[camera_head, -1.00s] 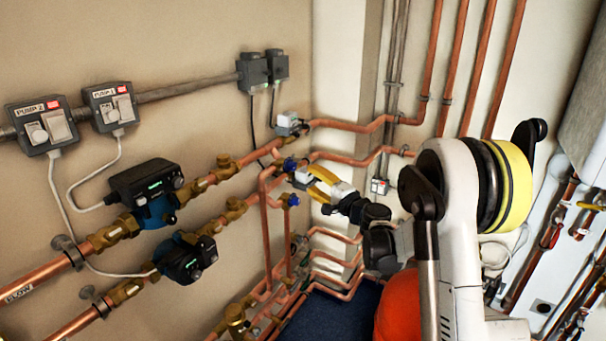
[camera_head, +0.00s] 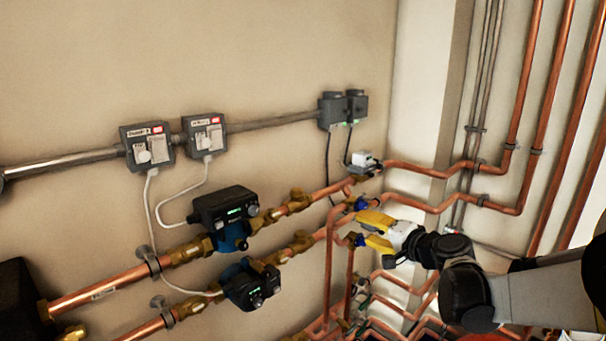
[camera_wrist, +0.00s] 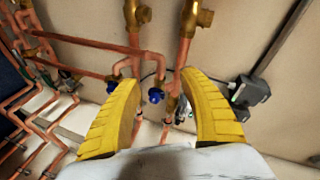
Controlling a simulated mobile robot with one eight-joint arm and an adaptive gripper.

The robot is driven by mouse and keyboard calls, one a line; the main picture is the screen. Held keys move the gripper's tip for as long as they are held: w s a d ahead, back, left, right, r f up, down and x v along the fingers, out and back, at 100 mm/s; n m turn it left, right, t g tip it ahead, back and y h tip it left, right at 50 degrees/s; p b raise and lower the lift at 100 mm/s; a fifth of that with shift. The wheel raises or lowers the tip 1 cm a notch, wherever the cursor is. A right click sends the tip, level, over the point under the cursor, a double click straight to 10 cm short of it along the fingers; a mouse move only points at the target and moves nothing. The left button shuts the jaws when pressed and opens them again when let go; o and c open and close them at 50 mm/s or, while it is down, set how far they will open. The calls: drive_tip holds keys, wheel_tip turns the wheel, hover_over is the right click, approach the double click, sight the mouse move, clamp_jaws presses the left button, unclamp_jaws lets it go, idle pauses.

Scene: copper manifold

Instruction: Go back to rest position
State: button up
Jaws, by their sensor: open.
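My gripper (camera_head: 372,231) has yellow fingers and is open, in the head view right of centre by the copper pipes. In the wrist view my gripper (camera_wrist: 165,95) has its two yellow fingers spread wide with nothing held between them. Blue valve caps (camera_wrist: 156,96) on the copper pipes show in the gap between the fingers, beyond the tips. In the head view one blue cap (camera_head: 361,203) is beside the upper finger. I cannot tell whether the fingers touch any pipe. My arm comes in from the right edge.
Two pumps, upper (camera_head: 228,215) and lower (camera_head: 250,284), sit on copper pipes along the wall left of my gripper. Switch boxes (camera_head: 147,146) hang above them on a grey conduit (camera_head: 272,122). Vertical copper pipes (camera_head: 522,95) rise at the right. The beige wall above is bare.

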drive_tip(key=s+a+n+g+h, duration=0.1)
drive_tip(key=s+a+n+g, duration=0.15)
drive_tip(key=s, duration=0.65)
drive_tip(key=s+a+n+g+h, duration=0.1)
drive_tip(key=s+a+n+g, duration=0.15)
drive_tip(key=s, duration=0.65)
drive_tip(key=s+d+f+n+h, duration=0.1)
drive_tip(key=s+d+f+h, duration=0.1)
drive_tip(key=s, duration=0.6)
drive_tip(key=s+d+f+n+g+h, duration=0.1)
drive_tip(key=s+d+f, duration=0.3)
drive_tip(key=s, duration=0.4)
drive_tip(key=shift+f+n+h, duration=0.15)
drive_tip(key=shift+n+h, duration=0.65)
drive_tip(key=shift+h, duration=0.1)
